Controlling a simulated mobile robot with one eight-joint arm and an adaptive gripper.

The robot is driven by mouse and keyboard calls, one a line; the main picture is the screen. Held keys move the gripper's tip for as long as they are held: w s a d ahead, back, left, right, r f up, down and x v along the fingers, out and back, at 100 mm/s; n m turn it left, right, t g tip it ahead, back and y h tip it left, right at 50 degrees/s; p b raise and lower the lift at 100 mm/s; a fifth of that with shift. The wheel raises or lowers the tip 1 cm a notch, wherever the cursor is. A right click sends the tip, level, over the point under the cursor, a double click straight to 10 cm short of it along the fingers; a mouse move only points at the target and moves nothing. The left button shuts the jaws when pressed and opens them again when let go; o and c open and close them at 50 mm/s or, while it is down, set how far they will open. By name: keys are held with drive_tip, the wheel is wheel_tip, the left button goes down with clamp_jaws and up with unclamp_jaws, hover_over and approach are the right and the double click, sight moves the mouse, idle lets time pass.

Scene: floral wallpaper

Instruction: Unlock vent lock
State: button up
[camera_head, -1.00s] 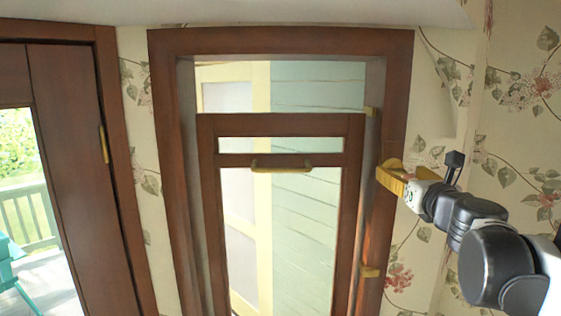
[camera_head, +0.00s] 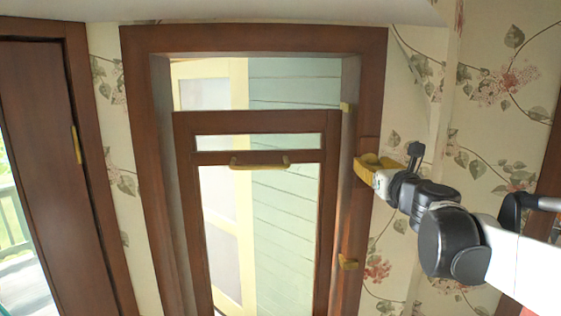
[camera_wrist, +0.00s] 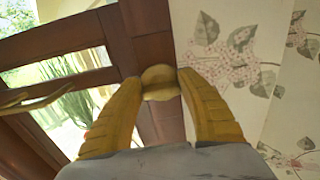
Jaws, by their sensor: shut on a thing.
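The vent lock is a small brass knob (camera_wrist: 160,82) on the wooden frame in the wrist view. My gripper (camera_wrist: 159,88) has one yellow finger on each side of it, and the fingertips are closed on it. In the head view my gripper (camera_head: 364,168) is at the right post of the window frame, about level with the brass handle. The lock itself is hidden behind the fingers there. The wooden window sash (camera_head: 183,190) stands inside the frame and carries a horizontal brass handle (camera_head: 258,165).
Two brass fittings, an upper one (camera_head: 346,107) and a lower one (camera_head: 348,263), are on the right side of the frame. A wooden door (camera_head: 50,150) is at the left. Floral wallpaper (camera_head: 480,90) covers the wall to the right of my arm.

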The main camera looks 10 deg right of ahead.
drive_tip(key=shift+n, duration=0.3)
drive_tip(key=n+b, duration=0.1)
drive_tip(key=n, duration=0.3)
drive_tip(key=shift+a+n, duration=0.15)
drive_tip(key=shift+n, duration=0.15)
drive_tip(key=n+b, duration=0.1)
drive_tip(key=n, duration=0.3)
drive_tip(key=shift+a+f+n, duration=0.1)
drive_tip(key=shift+n, duration=0.2)
drive_tip(key=n, duration=0.4)
drive_tip(key=shift+f+b, duration=0.1)
drive_tip(key=shift+b, duration=0.2)
drive_tip(key=n, duration=0.4)
drive_tip(key=shift+n, duration=0.6)
drive_tip(key=o, duration=1.2)
drive_tip(key=shift+w+f, duration=0.1)
drive_tip(key=shift+c, duration=0.2)
